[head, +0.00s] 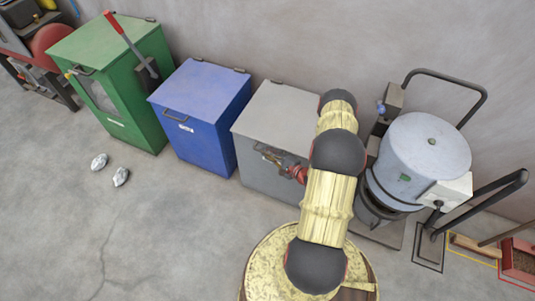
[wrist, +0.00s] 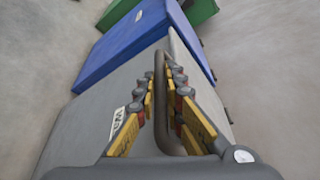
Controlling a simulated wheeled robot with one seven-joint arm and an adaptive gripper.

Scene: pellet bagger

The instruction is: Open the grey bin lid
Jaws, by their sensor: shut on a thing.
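The grey bin (head: 262,168) stands against the wall, between the blue bin and a round drum machine. Its grey lid (head: 280,112) lies flat and looks closed in the head view. My gripper (head: 268,156) is at the front edge of the lid. In the wrist view my gripper (wrist: 165,85) has its yellow-and-black fingers on both sides of the dark bar handle (wrist: 160,62), shut on it. The lid (wrist: 186,62) shows as a narrow strip to the right of the handle. A partly hidden white label (wrist: 117,122) is on the grey front face. My arm covers the bin's right side.
The blue bin (head: 205,120) stands close to the left of the grey bin, with the green bin (head: 120,85) beyond it. The drum machine (head: 420,150) is close on the right. Two crumpled silvery lumps (head: 110,170) lie on the open floor at the left front.

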